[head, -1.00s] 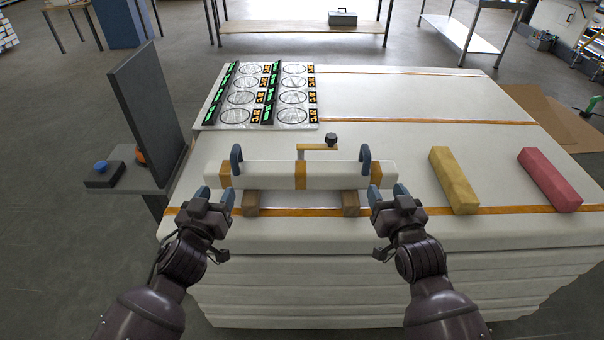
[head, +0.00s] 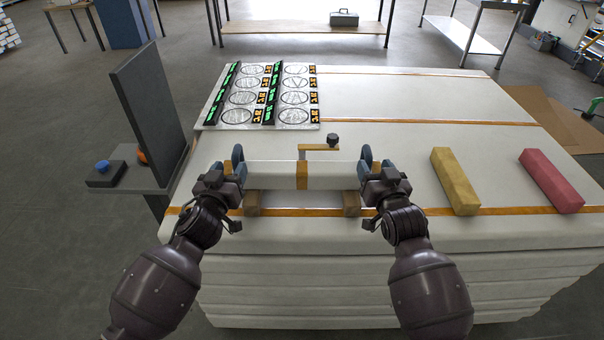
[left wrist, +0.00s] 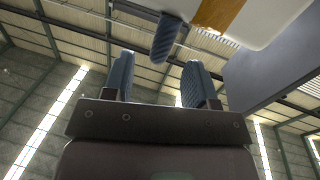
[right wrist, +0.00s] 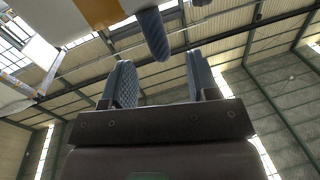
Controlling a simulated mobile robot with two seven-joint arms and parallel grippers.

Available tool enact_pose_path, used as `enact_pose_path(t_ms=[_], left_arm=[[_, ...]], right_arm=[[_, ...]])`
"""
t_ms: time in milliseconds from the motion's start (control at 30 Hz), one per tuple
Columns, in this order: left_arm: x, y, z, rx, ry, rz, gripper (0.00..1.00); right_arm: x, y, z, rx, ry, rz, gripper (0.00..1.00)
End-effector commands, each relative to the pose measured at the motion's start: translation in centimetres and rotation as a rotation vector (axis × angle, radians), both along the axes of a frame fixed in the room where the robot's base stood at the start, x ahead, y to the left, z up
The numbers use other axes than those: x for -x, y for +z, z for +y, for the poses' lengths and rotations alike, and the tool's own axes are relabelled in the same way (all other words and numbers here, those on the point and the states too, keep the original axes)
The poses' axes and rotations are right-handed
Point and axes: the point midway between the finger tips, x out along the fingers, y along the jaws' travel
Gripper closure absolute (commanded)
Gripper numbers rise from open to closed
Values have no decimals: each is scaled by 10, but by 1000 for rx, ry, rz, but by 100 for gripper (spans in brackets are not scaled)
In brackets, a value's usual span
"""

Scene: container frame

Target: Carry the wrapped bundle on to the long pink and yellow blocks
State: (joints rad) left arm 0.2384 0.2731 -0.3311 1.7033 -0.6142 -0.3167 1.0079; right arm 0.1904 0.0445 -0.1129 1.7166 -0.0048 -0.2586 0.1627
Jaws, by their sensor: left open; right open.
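The wrapped bundle (head: 275,175) is a long white bar with orange bands and a blue loop handle near each end. It lies level on two brown wooden blocks. My left gripper (head: 231,168) is open at the left handle (left wrist: 165,40), and my right gripper (head: 371,169) is open at the right handle (right wrist: 153,35). In each wrist view the handle's end shows beyond and between the spread fingers, with a gap on both sides. The grippers hide the bundle's ends in the head view. The long yellow block (head: 454,180) and long pink block (head: 551,180) lie to the right.
Brown supports (head: 251,204) hold the bundle above the white stacked table (head: 420,100). A crank with a black knob (head: 332,140) is just behind it. A panel of circles (head: 240,98) lies at back left, and a dark upright screen (head: 147,105) stands left.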

Motion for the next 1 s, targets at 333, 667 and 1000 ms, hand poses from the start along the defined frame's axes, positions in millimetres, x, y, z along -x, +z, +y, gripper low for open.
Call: enact_pose_path(t_ms=[333,667,1000], left_arm=[[-35,1,-7,-1,-1,-1,48],[-39,0,-7,0,0,0,48],[-38,0,-7,0,0,0,91]], right_arm=[[-35,0,6,0,0,0,46],[-39,0,6,1,0,-1,46],[-39,0,6,0,0,-1,89]])
